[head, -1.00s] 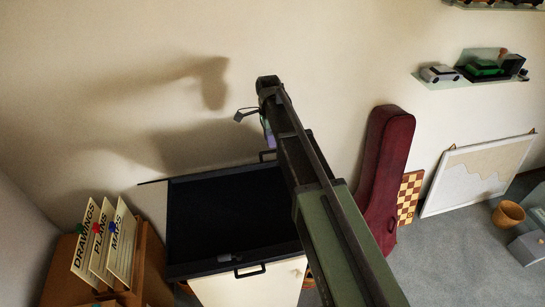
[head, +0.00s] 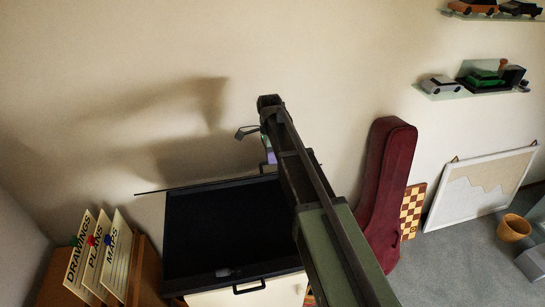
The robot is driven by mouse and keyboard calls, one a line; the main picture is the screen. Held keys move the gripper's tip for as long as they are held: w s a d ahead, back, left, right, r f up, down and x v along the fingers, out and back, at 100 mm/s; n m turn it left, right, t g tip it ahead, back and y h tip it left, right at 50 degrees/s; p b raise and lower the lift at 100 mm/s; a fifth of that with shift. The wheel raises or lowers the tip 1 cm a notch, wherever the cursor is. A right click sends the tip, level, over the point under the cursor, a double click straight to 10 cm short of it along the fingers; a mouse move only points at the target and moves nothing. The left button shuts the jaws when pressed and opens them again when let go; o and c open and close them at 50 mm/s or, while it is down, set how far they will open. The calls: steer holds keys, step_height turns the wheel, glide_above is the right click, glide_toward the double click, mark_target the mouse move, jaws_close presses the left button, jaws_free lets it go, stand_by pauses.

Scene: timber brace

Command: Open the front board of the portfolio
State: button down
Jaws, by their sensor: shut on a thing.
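The black portfolio (head: 225,235) lies on a pale stand, with its dark inner face showing and a carry handle (head: 249,288) at its near edge. Its front board (head: 150,192) shows as a thin dark edge along the far side, looking raised and seen nearly edge-on. A second handle (head: 264,168) sits at that far edge, partly behind my arm. My gripper (head: 268,156) is at this far handle and shut on it. Its fingertips are mostly hidden by my arm, so the exact grip cannot be seen.
A wooden file box (head: 145,275) with labelled dividers stands close on the left. A dark red instrument case (head: 385,190), a chessboard (head: 412,210) and a framed board (head: 480,185) lean on the wall at right. Shelves with model cars (head: 485,78) hang above. The wall behind is bare.

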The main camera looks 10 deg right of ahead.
steer(key=w+r+p, duration=0.3)
steer(key=w+r, duration=0.1)
steer(key=w, duration=0.4)
steer(key=w+r+p, duration=0.3)
steer(key=w+p, duration=0.1)
steer(key=w, duration=0.5)
steer(key=shift+w+r, duration=0.15)
steer(key=shift+r, duration=0.25)
